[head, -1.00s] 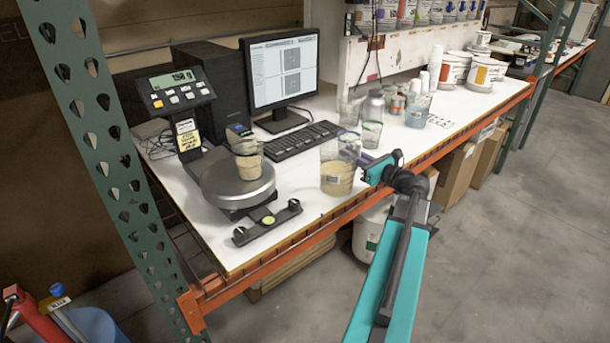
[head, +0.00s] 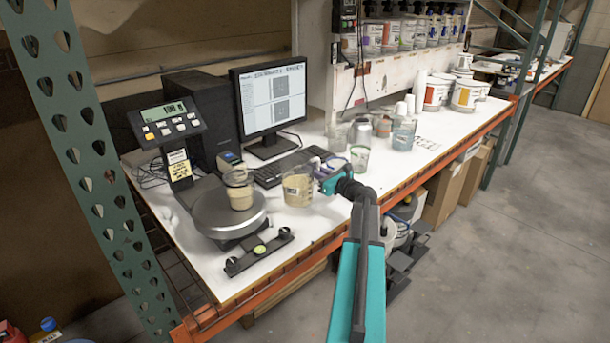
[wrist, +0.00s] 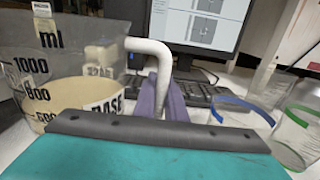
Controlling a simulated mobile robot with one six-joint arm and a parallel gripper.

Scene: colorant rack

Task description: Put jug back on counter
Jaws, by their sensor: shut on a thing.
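The jug (head: 297,188) is a clear measuring jug with beige liquid in its lower part, upright near the front of the keyboard. In the wrist view the jug (wrist: 55,70) fills the left side, with markings up to 1000 ml and a pale handle (wrist: 150,47). My gripper (head: 325,172) is at the jug's right side, shut on that handle; its purple fingers show in the wrist view (wrist: 170,100). The white counter (head: 285,258) lies under the jug. I cannot tell whether the jug's base touches it.
A scale (head: 229,214) bearing a cup of beige liquid (head: 241,190) stands left of the jug. The keyboard (head: 285,170) and monitor (head: 270,95) are behind. Clear containers (head: 359,160) stand to the right. Bare counter shows in front.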

